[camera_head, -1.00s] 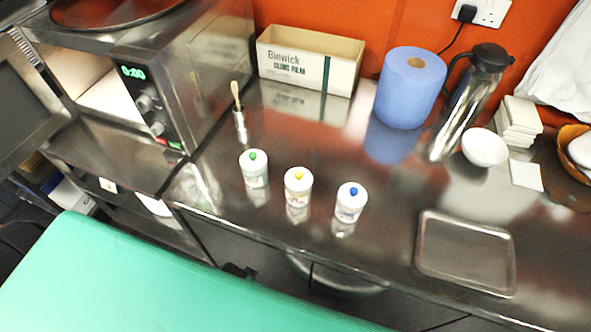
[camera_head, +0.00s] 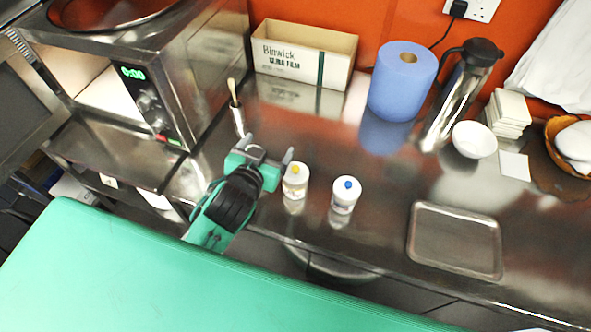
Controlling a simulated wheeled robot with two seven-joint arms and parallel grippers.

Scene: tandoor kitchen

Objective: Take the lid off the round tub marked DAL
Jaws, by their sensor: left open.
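Two small round white tubs stand upright on the steel counter, each with a white lid and a coloured knob. One is the yellow-knobbed tub (camera_head: 295,181), the other the blue-knobbed tub (camera_head: 345,194). Their labels are too small to read, so I cannot tell which is marked DAL. A green-knobbed tub seen earlier at the left of the row is now hidden behind my left gripper. My left gripper (camera_head: 266,149) is open, its two fingers pointing away over that tub's place, just left of the yellow-knobbed tub. My right gripper is not in view.
A steel pot with a brush (camera_head: 237,115) stands behind my gripper. An oven (camera_head: 150,85) is at the left. A cling film box (camera_head: 303,55), blue paper roll (camera_head: 402,82), flask (camera_head: 462,95) and white bowl (camera_head: 474,139) stand at the back. An empty tray (camera_head: 455,240) lies at the right.

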